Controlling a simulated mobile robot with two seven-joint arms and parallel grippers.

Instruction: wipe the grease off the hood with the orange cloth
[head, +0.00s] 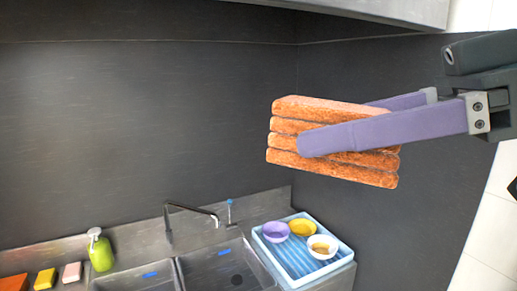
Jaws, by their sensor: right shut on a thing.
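The orange cloth (288,124) is folded into several stacked layers. My right gripper (318,135) comes in from the right and is shut on it, with the purple fingers on either side. The cloth is held up in the air, in front of the dark wall and above the sink area. Part of the hood (390,8) shows as a grey metal edge along the top right, above the cloth and apart from it. No grease can be made out on the visible part. My left gripper is not in view.
Below is a double sink (210,268) with a tap (190,210). A blue drying tray (290,262) holds several small bowls. A green soap bottle (101,254), a yellow sponge (46,279) and a pink block (72,272) stand at the left. The air left of the cloth is clear.

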